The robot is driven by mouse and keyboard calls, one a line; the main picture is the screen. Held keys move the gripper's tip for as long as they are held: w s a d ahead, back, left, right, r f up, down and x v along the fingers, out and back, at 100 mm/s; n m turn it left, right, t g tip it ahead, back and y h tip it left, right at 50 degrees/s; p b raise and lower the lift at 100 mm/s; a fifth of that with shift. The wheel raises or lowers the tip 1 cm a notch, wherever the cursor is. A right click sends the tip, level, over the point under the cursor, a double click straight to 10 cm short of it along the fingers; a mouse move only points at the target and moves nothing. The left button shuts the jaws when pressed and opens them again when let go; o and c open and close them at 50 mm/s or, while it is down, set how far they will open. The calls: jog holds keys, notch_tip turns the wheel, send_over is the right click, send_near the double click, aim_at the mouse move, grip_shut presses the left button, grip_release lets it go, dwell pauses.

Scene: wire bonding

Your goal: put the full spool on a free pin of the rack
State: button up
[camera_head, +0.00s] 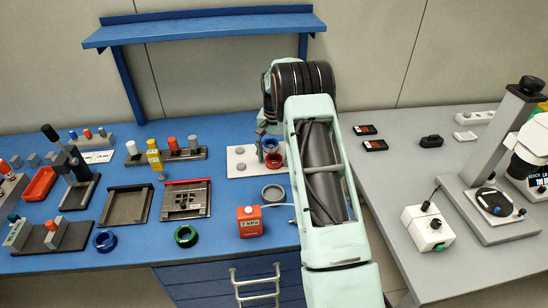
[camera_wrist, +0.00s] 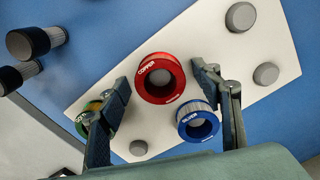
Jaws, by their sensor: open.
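The rack is a white plate (camera_head: 238,172) with short grey pins; it also fills the middle of the wrist view (camera_wrist: 205,25). There, three pins show bare: a top one (camera_wrist: 241,16), a right one (camera_wrist: 266,74) and a lower one (camera_wrist: 138,148). A red spool marked COPPER (camera_wrist: 140,84) lies between my open fingers (camera_wrist: 160,78), with a gap on each side. A blue spool marked SILVER (camera_wrist: 198,128) sits beside the right finger. A green spool (camera_wrist: 82,124) is partly hidden by the left finger. In the head view, my arm hides part of the rack.
A blue ring (camera_head: 105,241) and a green ring (camera_head: 186,236) lie at the bench front. A grey round dish (camera_head: 273,193) and a red box (camera_head: 250,221) stand in front of the rack. Black-capped posts (camera_wrist: 28,42) show left in the wrist view.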

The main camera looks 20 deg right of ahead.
notch_tip(320, 180, up, 12)
jog(key=shift+b, duration=0.35)
